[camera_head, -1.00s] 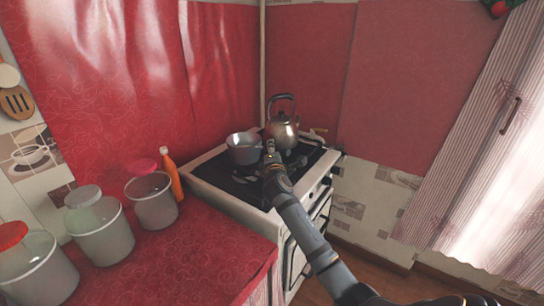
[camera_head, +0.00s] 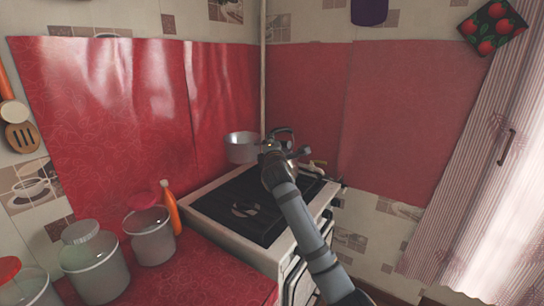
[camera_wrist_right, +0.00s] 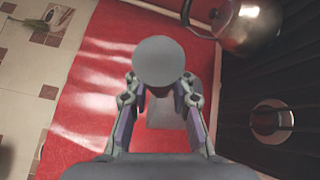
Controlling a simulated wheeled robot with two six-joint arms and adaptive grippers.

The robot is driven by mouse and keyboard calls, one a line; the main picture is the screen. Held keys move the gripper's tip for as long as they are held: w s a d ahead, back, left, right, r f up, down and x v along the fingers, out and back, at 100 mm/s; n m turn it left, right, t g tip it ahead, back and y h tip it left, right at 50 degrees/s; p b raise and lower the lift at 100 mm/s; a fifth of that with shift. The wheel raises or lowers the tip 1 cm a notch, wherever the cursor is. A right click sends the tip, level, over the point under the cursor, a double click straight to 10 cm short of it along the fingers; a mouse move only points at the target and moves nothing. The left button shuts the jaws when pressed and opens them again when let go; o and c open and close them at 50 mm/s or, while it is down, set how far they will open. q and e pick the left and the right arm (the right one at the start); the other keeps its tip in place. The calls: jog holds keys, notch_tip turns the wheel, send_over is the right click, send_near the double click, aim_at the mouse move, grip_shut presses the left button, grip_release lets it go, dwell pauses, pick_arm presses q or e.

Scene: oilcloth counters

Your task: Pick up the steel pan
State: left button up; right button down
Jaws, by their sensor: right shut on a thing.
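My left gripper is not in view.
The kettle (camera_wrist_right: 236,24) stands on the stove (camera_head: 240,204), partly hidden behind my right gripper in the head view. An orange bottle (camera_head: 171,211) and several lidded jars (camera_head: 151,238) stand on the red counter at left. The front stove top is clear.

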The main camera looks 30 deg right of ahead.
jog(key=shift+r, duration=4.4)
